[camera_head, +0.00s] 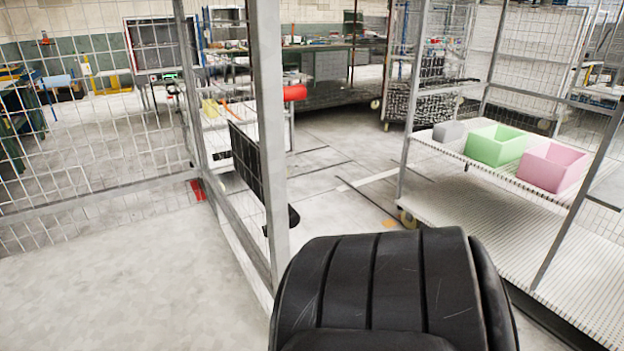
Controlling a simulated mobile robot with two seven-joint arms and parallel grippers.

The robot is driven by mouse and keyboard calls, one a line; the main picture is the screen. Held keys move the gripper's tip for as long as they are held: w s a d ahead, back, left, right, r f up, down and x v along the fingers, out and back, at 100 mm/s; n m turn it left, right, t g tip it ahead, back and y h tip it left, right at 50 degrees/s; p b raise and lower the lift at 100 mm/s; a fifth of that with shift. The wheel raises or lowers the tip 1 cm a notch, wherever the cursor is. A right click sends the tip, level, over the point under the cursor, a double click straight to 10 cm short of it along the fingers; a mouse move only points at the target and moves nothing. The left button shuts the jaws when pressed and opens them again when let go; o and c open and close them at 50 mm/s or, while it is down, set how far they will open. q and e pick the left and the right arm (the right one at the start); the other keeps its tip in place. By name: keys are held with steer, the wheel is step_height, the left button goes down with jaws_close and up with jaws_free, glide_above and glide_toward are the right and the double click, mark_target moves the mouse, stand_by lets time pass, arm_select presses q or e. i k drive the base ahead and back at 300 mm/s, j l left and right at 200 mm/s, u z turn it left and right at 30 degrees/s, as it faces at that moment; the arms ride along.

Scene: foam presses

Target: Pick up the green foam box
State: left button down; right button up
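The green foam box (495,146) is an open-topped, light green box on the upper shelf of a wheeled rack at the right. It stands between a grey piece (449,131) on its left and a pink foam box (552,167) on its right. Its front side is in plain view, and nothing holds it. Neither of my grippers shows in the head view.
The rack's shelf (471,172) has upright metal posts in front of and beside the boxes. A wire-mesh fence with a thick grey post (269,130) stands left of centre. Open floor (352,154) lies between the fence and the rack.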

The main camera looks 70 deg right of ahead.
mark_target(495, 146)
steer(key=k+l+z, duration=0.4)
steer(key=l, duration=0.25)
steer(key=l+z, duration=0.15)
steer(key=l, duration=0.15)
steer(key=k+l+z, duration=0.2)
steer(key=l, duration=0.2)
steer(key=l+z, duration=0.2)
steer(key=l, duration=0.15)
steer(key=z, duration=2.4)
steer(key=i+j+z, duration=0.15)
steer(key=z, duration=0.25)
steer(key=i+j+z, duration=0.25)
steer(key=z, duration=0.15)
steer(key=i+j+z, duration=0.3)
steer(key=z, duration=0.15)
steer(key=i+j, duration=0.15)
steer(key=j, duration=0.25)
steer(key=i+j+z, duration=0.15)
steer(key=j, duration=0.2)
steer(key=i+j, duration=0.1)
steer(key=j, duration=0.3)
steer(key=i+j+z, duration=0.1)
steer(key=j, duration=0.3)
steer(key=i+j, duration=0.15)
steer(key=j, duration=0.25)
steer(key=i+j+z, duration=0.15)
steer(key=j, duration=0.25)
